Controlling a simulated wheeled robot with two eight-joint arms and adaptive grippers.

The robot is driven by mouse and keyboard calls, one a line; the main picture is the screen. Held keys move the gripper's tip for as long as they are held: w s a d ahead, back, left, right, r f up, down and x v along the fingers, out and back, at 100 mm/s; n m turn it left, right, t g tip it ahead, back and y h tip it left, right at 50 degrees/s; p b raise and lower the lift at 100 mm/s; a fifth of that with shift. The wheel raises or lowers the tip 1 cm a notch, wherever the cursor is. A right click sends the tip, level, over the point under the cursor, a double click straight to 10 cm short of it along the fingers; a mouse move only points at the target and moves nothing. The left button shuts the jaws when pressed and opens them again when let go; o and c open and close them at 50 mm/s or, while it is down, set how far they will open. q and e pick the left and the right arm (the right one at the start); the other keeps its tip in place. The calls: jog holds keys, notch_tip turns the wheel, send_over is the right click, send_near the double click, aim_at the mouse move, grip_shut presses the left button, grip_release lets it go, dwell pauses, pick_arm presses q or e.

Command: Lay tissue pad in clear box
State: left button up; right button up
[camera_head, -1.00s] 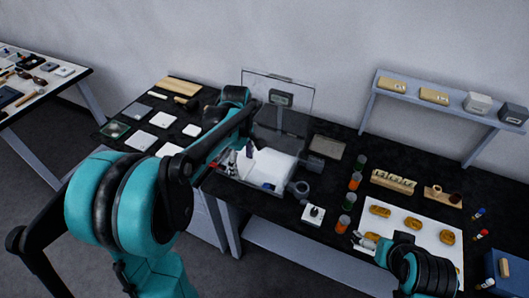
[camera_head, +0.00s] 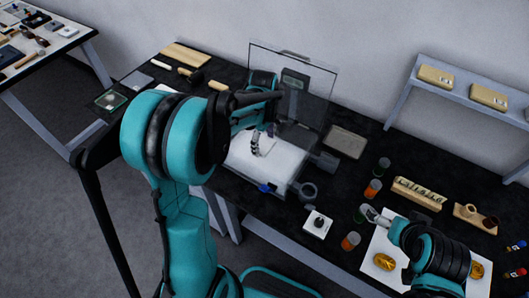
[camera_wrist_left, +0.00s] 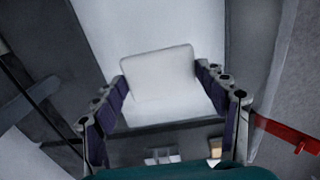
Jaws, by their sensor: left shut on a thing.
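The clear box (camera_head: 292,178) stands on the black bench with its clear lid (camera_head: 318,85) raised at the back. A white sheet-like surface (camera_head: 285,158) lies inside it. My left gripper (camera_head: 262,140) is over the white surface, partly hidden by its own arm. In the left wrist view, it is shut on the white tissue pad (camera_wrist_left: 160,72), a rounded rectangle between the fingers. A white surface (camera_wrist_left: 150,25) shows behind the pad; whether they touch I cannot tell. My right gripper (camera_head: 372,214) is beside the white tray (camera_head: 376,247); its finger gap is unclear.
Orange and green-topped jars (camera_head: 372,188) stand right of the box. A small white device (camera_head: 318,223) sits at the bench front. The white tray bears gold pieces (camera_head: 384,262). A shelf (camera_head: 455,95) stands at the back right.

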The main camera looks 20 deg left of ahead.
aim_at(264, 150)
pick_arm(q)
jog(key=shift+f+b, duration=0.7)
jog(key=shift+f, duration=1.75)
jog(key=shift+f, duration=0.15)
jog(key=o, duration=0.8)
jog(key=shift+c, duration=0.2)
